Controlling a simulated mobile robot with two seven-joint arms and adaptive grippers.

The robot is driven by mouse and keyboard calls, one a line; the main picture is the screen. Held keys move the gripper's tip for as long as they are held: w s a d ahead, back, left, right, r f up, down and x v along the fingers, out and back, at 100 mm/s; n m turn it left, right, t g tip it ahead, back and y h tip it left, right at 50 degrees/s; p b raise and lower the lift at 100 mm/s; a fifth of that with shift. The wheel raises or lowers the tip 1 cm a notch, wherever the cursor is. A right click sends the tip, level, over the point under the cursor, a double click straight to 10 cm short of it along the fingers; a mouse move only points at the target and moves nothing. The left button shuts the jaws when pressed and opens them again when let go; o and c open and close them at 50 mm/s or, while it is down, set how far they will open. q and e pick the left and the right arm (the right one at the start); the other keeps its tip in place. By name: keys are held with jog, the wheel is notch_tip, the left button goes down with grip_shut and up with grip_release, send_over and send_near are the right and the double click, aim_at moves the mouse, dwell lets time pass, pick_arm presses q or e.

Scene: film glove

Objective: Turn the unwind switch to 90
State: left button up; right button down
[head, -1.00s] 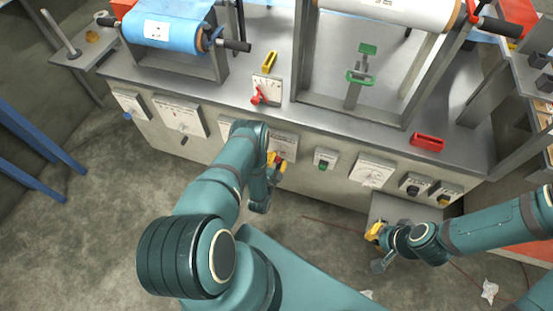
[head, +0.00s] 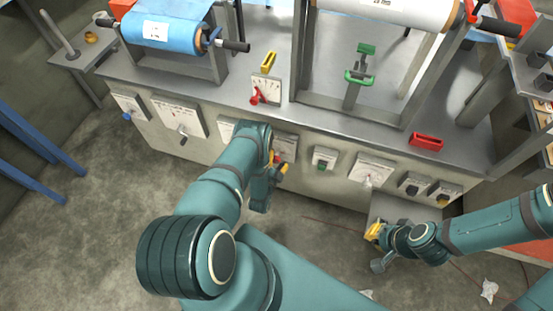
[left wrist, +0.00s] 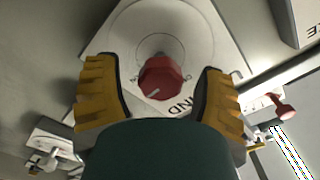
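The unwind switch is a red faceted knob (left wrist: 162,77) with a white pointer mark, on a round dial (left wrist: 185,30) of a pale plate. Part of its lettering, "ND", shows upside down. In the left wrist view my left gripper (left wrist: 158,82) is open, with one yellow finger on each side of the knob and a gap on both sides. In the head view the left gripper (head: 278,164) is at the cabinet front, and the wrist hides much of the plate (head: 286,143). My right gripper (head: 374,232) is low at the right, its fingers too small to read.
Left of my left arm are a panel with a crank (head: 182,125) and a blue-knob panel (head: 128,107). To the right are a green-button box (head: 323,158), another dial plate (head: 371,168) and black-knob boxes (head: 414,185). A red lever scale (head: 264,90) stands above.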

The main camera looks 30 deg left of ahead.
aim_at(277, 157)
pick_arm(q)
notch_tip(277, 157, up, 10)
dwell(0.7)
